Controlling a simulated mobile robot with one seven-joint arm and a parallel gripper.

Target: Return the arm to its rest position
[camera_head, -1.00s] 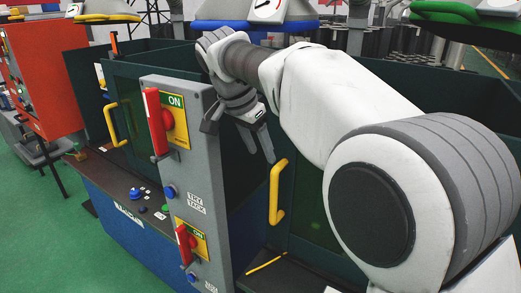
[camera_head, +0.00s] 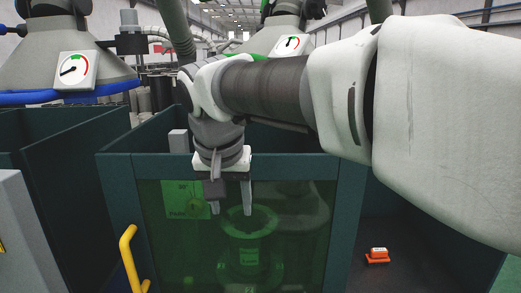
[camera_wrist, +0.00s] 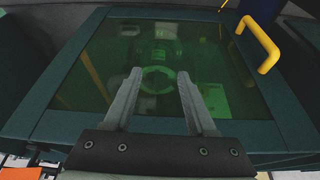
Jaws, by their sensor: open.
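My white arm reaches in from the right in the head view, bent down at the wrist. My gripper (camera_head: 230,204) hangs with its fingers pointing down, open and empty, in front of a dark-framed booth panel with a green see-through window (camera_head: 165,250). A flanged cylinder (camera_head: 248,258) shows dimly behind that window. In the wrist view my gripper (camera_wrist: 159,74) has its two fingers apart with nothing between them, over the green window (camera_wrist: 85,85). A ring shape shows faintly through the glass there.
A yellow handle (camera_head: 130,258) is on the panel's left; it also shows in the wrist view (camera_wrist: 260,45). An orange object (camera_head: 377,256) lies on the dark surface at right. Hoods with gauges (camera_head: 75,68) hang above. Booth walls (camera_head: 75,140) stand at left.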

